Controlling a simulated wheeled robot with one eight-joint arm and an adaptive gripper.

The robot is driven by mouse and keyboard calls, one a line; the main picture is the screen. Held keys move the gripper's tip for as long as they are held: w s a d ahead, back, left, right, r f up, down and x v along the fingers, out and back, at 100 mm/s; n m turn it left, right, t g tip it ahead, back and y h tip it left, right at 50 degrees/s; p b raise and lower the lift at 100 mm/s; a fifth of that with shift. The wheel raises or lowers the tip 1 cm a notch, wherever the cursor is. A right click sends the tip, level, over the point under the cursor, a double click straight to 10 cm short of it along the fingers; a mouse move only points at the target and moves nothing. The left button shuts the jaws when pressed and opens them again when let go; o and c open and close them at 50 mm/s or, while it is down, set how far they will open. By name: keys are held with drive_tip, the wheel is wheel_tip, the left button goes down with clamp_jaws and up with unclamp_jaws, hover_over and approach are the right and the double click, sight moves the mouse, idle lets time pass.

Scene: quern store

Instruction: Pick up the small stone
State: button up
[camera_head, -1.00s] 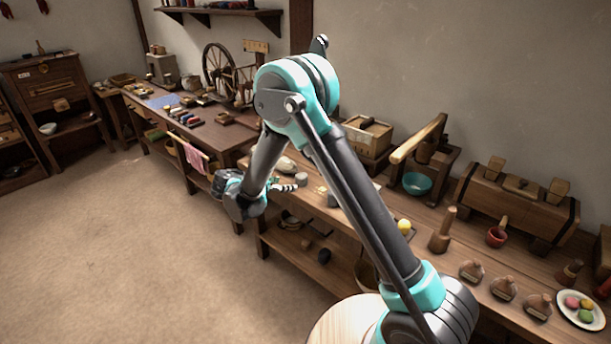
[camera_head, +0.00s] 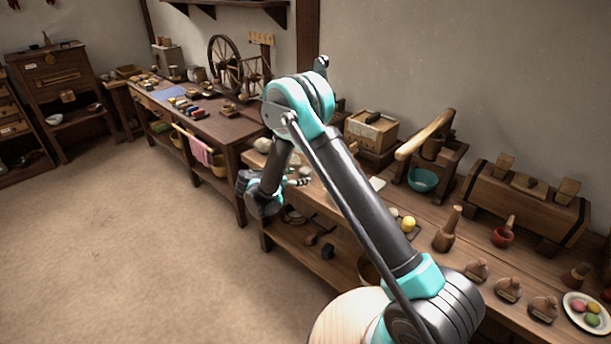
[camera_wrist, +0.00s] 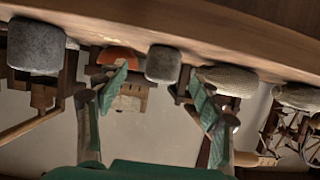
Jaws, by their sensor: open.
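A small grey stone (camera_wrist: 163,64) sits on the wooden bench near its edge, in the wrist view, where the scene appears upside down. My gripper (camera_wrist: 157,95) is open and empty. Its two teal fingers stand apart on either side of the small stone's line in the picture, and the stone is not gripped. In the head view my gripper (camera_head: 299,182) is at the front edge of the bench, and the small stone is hard to make out there. A larger grey stone block (camera_wrist: 36,46) stands to the left in the wrist view.
A rough pale stone (camera_wrist: 228,80) stands right of the small stone in the wrist view, with another (camera_wrist: 298,96) beyond. An orange bowl (camera_wrist: 119,57) lies behind. The floor at left is clear.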

sight(301, 173)
drive_tip(key=shift+x, duration=2.85)
drive_tip(key=shift+w+a+r, duration=0.15)
drive_tip(key=shift+r, duration=0.05)
drive_tip(key=shift+c, duration=0.6)
drive_tip(key=c, duration=1.4)
